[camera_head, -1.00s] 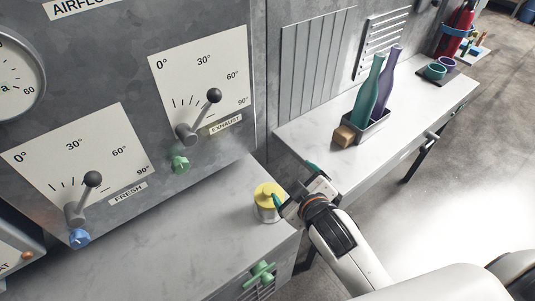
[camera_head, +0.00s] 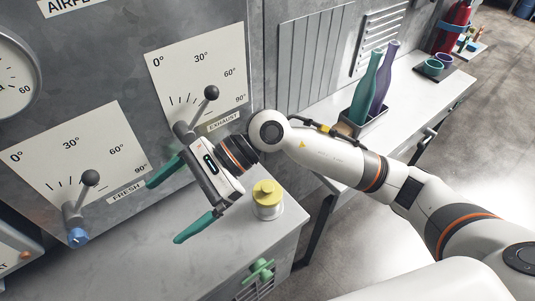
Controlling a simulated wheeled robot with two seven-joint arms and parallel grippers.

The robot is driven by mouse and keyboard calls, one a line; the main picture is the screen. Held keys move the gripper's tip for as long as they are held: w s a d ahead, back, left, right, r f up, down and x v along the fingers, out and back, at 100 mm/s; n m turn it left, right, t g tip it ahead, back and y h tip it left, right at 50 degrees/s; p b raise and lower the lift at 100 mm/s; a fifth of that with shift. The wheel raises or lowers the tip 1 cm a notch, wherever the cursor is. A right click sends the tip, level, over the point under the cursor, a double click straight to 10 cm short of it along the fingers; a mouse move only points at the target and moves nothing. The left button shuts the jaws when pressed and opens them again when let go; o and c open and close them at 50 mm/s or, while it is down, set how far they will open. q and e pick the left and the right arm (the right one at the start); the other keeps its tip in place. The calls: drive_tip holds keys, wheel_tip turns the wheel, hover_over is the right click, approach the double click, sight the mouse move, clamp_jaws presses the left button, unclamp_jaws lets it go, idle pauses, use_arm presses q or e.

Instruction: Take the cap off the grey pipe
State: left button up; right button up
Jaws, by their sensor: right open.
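The grey pipe (camera_head: 268,210) is a short upright stub on the grey counter, near its right edge. The yellow cap (camera_head: 267,188) sits on top of it, with a small knob in its middle. My right gripper (camera_head: 180,201) is open and empty, its two teal fingers spread wide. It appears to the left of the cap, apart from it, in front of the panel and above the counter. My left gripper is not in view.
The exhaust lever (camera_head: 211,93) and the fresh lever (camera_head: 90,178) stick out of the panel close to my right gripper. A blue knob (camera_head: 78,237) and a green valve handle (camera_head: 261,271) are nearby. A teal bottle (camera_head: 367,90) and a purple bottle (camera_head: 385,80) stand on the right bench.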

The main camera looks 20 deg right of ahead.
drive_tip(key=w+d+f+n+t+h, duration=0.2)
drive_tip(key=w+d+f+n+h, duration=0.1)
drive_tip(key=w+d+f+h, duration=0.35)
drive_tip(key=t+h, duration=0.2)
drive_tip(key=h, duration=0.5)
hover_over(268, 187)
drive_tip(key=shift+n, duration=0.4)
wheel_tip(268, 187, down, 12)
drive_tip(key=p, duration=0.3)
drive_tip(key=shift+r, duration=0.25)
drive_tip(key=c, duration=1)
drive_tip(key=o, duration=0.4)
drive_tip(key=shift+r+p, duration=0.55)
drive_tip(key=shift+r, duration=1)
drive_tip(key=shift+r+p, duration=0.7)
drive_tip(key=shift+r, duration=1.3)
